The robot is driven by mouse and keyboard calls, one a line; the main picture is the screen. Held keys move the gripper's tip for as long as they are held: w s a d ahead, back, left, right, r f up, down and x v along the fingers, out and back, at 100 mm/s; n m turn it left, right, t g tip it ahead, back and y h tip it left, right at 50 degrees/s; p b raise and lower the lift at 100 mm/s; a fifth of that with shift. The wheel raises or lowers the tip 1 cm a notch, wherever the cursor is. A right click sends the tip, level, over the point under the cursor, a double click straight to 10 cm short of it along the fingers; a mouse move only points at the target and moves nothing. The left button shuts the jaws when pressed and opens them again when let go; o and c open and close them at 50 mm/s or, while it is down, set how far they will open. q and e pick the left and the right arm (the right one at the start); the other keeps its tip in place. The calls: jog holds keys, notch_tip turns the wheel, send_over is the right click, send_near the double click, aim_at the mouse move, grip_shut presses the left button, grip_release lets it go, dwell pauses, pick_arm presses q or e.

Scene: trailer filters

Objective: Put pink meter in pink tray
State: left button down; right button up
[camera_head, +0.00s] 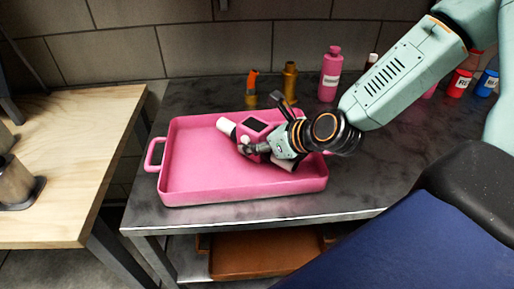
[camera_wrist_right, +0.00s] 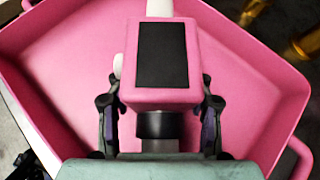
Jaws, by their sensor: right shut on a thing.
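The pink meter (camera_head: 252,128) has a dark screen and a white end. My right gripper (camera_head: 262,146) is shut on it and holds it over the pink tray (camera_head: 190,180). In the right wrist view the meter (camera_wrist_right: 200,55) sits between the two dark fingers of my right gripper (camera_wrist_right: 160,110), with the tray (camera_wrist_right: 60,90) behind and around it. I cannot tell whether the meter touches the tray floor. My left gripper is not in view.
A pink bottle (camera_head: 330,75), a gold bottle (camera_head: 290,82) and an orange-topped item (camera_head: 252,88) stand behind the tray. Red (camera_head: 459,84) and blue (camera_head: 487,84) jars stand at the back right. A wooden table (camera_head: 70,150) is at left. The dark table (camera_head: 360,190) is clear right of the tray.

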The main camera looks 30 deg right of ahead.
jog(key=shift+w+d+f, duration=0.1)
jog(key=shift+w+f, duration=0.1)
jog(key=shift+f, duration=0.2)
jog(key=shift+w+d+f, duration=0.1)
jog(key=shift+w+f, duration=0.05)
jog(key=shift+f, duration=0.25)
jog(key=shift+a+r, duration=0.15)
jog(key=shift+s, duration=0.25)
jog(key=o, duration=1)
jog(key=shift+b, duration=0.3)
jog(key=shift+o, duration=1.4)
jog(key=shift+w+f, duration=0.2)
jog(key=shift+f, duration=0.05)
jog(key=shift+o, duration=0.7)
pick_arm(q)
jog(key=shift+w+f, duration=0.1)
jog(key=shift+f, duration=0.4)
pick_arm(e)
jog(key=shift+o, duration=0.2)
jog(key=shift+s+r, duration=0.15)
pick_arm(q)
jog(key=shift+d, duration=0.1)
